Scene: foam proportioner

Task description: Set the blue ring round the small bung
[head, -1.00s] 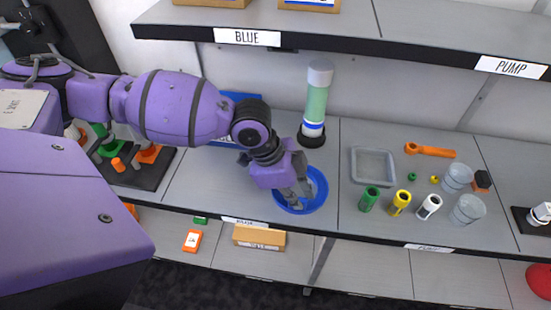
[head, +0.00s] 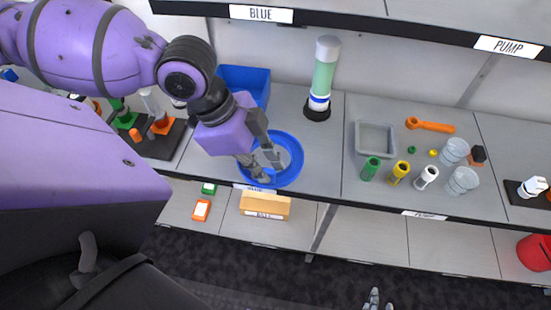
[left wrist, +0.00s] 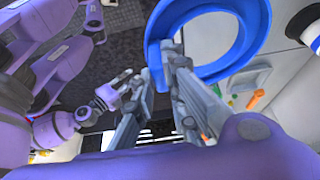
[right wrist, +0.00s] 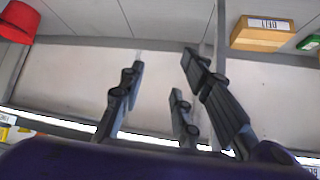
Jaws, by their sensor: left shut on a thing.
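The blue ring (head: 297,144) is a wide, flat ring in the head view, over the front of the shelf below the BLUE sign. My left gripper (head: 268,165) is shut on its rim. In the left wrist view the ring (left wrist: 255,50) stands out past the fingertips (left wrist: 160,55). Whether the ring touches the shelf is hard to tell. Short upright green (head: 371,168), yellow (head: 400,172) and white (head: 427,177) pieces stand to its right; I cannot tell which thing is the small bung. My right gripper (right wrist: 163,62) is open and empty, low in front of the shelves.
A green cylinder (head: 324,75) on a black base stands behind the ring. A blue bin (head: 245,82) is behind the left gripper. A grey tray (head: 375,139), orange wrench (head: 430,125) and clear cups (head: 462,181) lie right. A cardboard box (head: 265,205) is on the lower shelf.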

